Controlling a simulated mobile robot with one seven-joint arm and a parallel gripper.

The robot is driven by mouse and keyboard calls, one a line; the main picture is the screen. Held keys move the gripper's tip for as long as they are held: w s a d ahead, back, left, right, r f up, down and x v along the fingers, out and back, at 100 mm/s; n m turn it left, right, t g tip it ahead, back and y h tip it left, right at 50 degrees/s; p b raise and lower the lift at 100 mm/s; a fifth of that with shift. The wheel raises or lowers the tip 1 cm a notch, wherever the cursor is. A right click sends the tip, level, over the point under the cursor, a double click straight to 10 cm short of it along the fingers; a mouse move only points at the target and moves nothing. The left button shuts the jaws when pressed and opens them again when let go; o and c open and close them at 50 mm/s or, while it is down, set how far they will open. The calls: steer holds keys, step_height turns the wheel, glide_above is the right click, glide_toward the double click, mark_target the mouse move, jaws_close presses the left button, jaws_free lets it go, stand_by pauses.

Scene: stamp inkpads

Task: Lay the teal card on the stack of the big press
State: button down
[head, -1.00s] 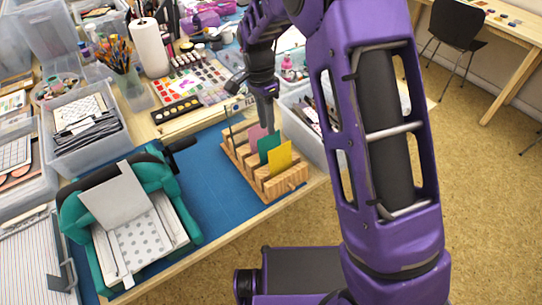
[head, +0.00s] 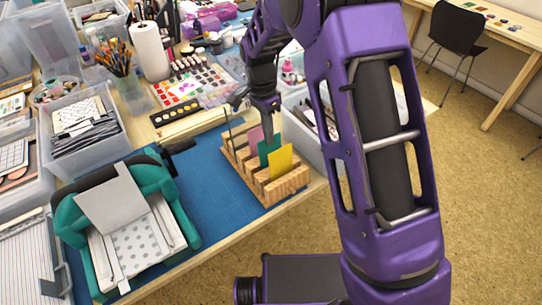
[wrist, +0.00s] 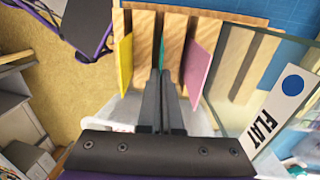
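The teal card (head: 269,148) stands upright in a slot of the wooden rack (head: 286,187), between a pink card (head: 255,136) and a yellow card (head: 281,160). My gripper (head: 275,113) is over the rack, at the teal card's top. In the wrist view my two dark fingers (wrist: 162,76) point at the teal card (wrist: 162,52) with a very narrow gap; I cannot tell whether they clamp it. The big press (head: 65,215) is teal, at the lower left, with its grey lid raised and a dotted white stack (head: 143,247) in its bed.
A clear panel with a "FLAT" label (wrist: 262,125) stands beside the rack. The blue mat (head: 208,185) is bare between press and rack.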

steer(key=shift+r, duration=0.1)
step_height(320, 180, up, 7)
steer(key=w+p, duration=0.1)
steer(key=p, duration=0.2)
steer(key=shift+a+p, duration=0.35)
steer(key=shift+r, duration=0.15)
